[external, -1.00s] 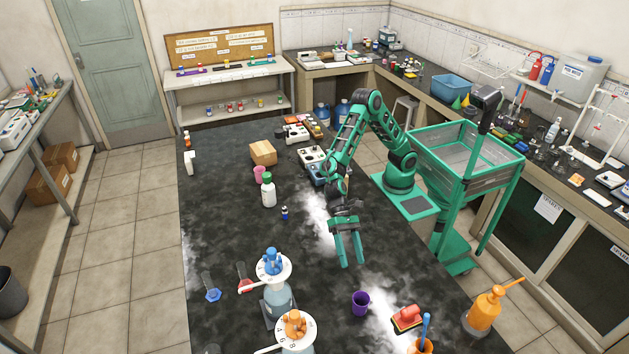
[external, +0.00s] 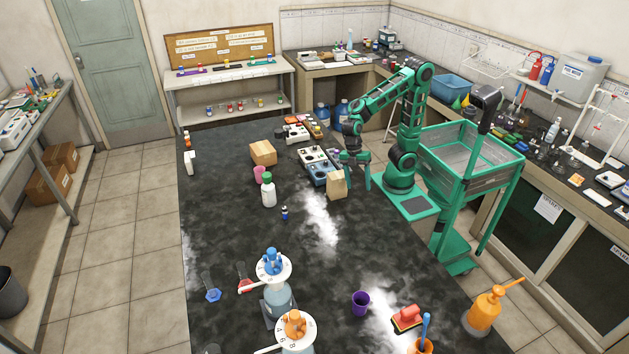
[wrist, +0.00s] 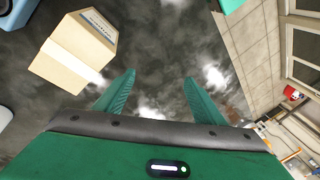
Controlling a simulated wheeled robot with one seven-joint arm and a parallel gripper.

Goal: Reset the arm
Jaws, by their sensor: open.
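My gripper (external: 354,182) is open and empty above the right edge of the black bench (external: 235,225), close to my arm's base. Its two green fingers (wrist: 157,92) stand apart in the wrist view, with dark bench surface between them. A small tan box (external: 337,185) stands on the bench just left of the fingers. In the wrist view a tan box (wrist: 75,52) lies to the left of the fingers, apart from them.
Grey and blue instruments (external: 312,157) stand behind the small box. A white bottle with a green cap (external: 268,192), a larger tan box (external: 263,153) and a purple cup (external: 361,302) stand on the bench. White powdery patches mark its surface.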

